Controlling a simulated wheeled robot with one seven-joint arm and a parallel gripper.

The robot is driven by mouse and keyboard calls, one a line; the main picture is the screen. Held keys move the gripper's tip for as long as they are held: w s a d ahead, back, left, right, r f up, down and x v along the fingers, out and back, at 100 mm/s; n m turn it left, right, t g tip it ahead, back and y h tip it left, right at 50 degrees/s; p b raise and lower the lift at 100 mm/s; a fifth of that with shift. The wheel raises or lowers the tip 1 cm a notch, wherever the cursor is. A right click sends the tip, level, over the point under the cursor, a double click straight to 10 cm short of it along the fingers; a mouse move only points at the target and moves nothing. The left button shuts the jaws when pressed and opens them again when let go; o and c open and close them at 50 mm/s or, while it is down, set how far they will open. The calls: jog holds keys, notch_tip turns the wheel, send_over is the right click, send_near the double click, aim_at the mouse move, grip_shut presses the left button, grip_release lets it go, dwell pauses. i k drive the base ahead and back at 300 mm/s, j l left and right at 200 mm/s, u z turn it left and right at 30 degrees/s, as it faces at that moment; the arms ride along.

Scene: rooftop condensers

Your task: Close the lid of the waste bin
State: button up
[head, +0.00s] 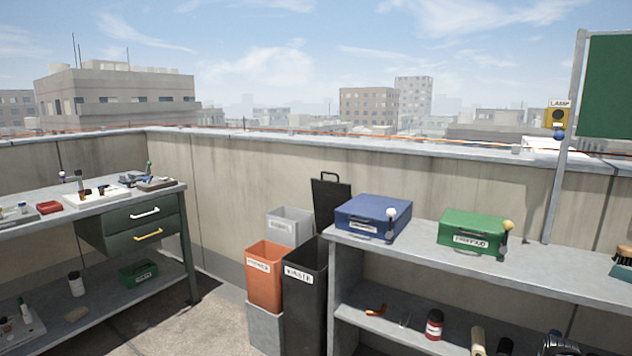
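The waste bin (304,312) is a tall dark bin with a white "WASTE" label, standing on the floor at the middle of the head view, just left of the right-hand bench. Its black lid (330,204) stands open, raised upright at the back of the bin, with a handle on its upper edge. Part of the lid's right side is close to the blue box. The bin's right side is partly hidden by the bench. My gripper is not in view.
An orange labelled bin (264,277) on a grey block and a grey bin (290,225) stand beside the waste bin. A blue box (373,217) and green box (472,232) sit on the right bench (560,278). A drawer workbench (150,195) is left; floor between is clear.

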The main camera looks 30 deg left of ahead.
aim_at(327, 196)
jog(key=u, duration=1.4)
jog(key=i, duration=0.2)
jog(key=i+j, duration=0.15)
jog(key=j, duration=0.2)
jog(key=i+j+z, duration=0.1)
jog(key=j, duration=0.25)
jog(key=i+j, duration=0.15)
jog(key=j, duration=0.2)
jog(key=j+z, duration=0.15)
jog(key=j, duration=0.3)
jog(key=i+l, duration=0.1)
jog(key=l, duration=0.2)
jog(key=i+l, duration=0.1)
jog(key=l, duration=0.25)
